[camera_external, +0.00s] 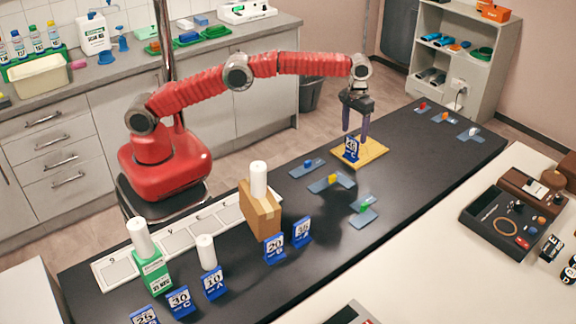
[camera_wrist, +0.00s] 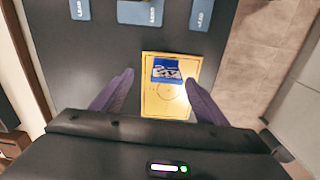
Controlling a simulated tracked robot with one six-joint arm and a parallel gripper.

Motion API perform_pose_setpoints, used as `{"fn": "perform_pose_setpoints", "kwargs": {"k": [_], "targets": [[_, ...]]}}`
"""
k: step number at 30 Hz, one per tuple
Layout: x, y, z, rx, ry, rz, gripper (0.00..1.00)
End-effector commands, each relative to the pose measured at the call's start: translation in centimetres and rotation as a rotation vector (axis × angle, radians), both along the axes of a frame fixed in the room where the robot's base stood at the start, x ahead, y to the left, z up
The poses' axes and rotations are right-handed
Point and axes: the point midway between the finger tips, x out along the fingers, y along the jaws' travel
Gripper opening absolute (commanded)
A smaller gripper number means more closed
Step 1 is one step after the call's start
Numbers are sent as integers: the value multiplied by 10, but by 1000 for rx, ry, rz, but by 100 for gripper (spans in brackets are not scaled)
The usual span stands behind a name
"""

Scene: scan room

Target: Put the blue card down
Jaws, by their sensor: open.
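A blue card (camera_external: 351,147) with white print stands on a yellow board (camera_external: 371,153) on the dark table. In the wrist view the blue card (camera_wrist: 166,66) sits toward the far end of the yellow board (camera_wrist: 160,109). My gripper (camera_external: 356,136) points down over the board, its two purple fingers apart. In the wrist view my gripper (camera_wrist: 159,77) is open, with a finger on each side of the board and card and a visible gap to the card. The exact height of the fingertips above the board is hard to tell.
Blue-grey plates with small coloured pieces lie near the board, including one with a yellow piece (camera_external: 332,179). A cardboard box (camera_external: 260,208) bearing a white cylinder (camera_external: 259,180) stands left. Several blue number cards stand at the front left. The dark table (camera_external: 420,165) is bare right of the board.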

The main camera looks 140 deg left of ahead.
Motion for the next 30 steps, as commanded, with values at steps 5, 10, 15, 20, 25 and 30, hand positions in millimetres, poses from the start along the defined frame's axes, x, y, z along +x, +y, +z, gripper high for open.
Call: {"fn": "perform_pose_setpoints", "kwargs": {"k": [5, 10, 15, 20, 25, 30], "targets": [[26, -41, 41, 26, -21, -100, 67], [44, -86, 78, 52, -42, -204, 67], [56, -135, 111, 76, -63, -306, 67], [60, -183, 139, 97, -82, -403, 67], [57, -234, 164, 122, -105, -506, 67], [48, -285, 184, 147, -129, -607, 67]]}}
